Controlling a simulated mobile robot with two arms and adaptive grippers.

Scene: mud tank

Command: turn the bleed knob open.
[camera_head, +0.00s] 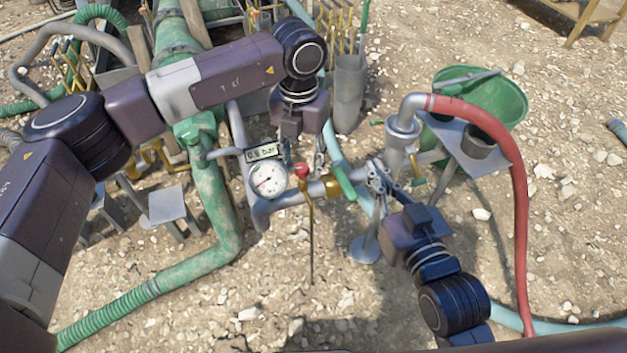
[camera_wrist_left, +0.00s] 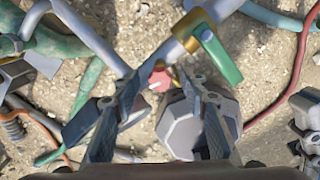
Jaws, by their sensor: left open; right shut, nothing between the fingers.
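The bleed knob (camera_head: 302,169) is a small red knob on a brass stem, on the grey pipe right of the pressure gauge. In the left wrist view the red knob (camera_wrist_left: 160,80) shows between my fingertips. My left gripper (camera_head: 303,155) is open and points down just above the knob; I cannot tell whether it touches it. My right gripper (camera_head: 378,175) is shut and empty, near the pipe end right of the green-handled valve (camera_head: 343,182).
The white dial gauge (camera_head: 268,180) sits left of the knob, under a display reading 0.6 bar (camera_head: 262,152). A green pipe (camera_head: 222,215) runs at left. A red hose (camera_head: 518,190) curves at right. A green tub (camera_head: 490,92) stands behind. Gravelly ground lies in front.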

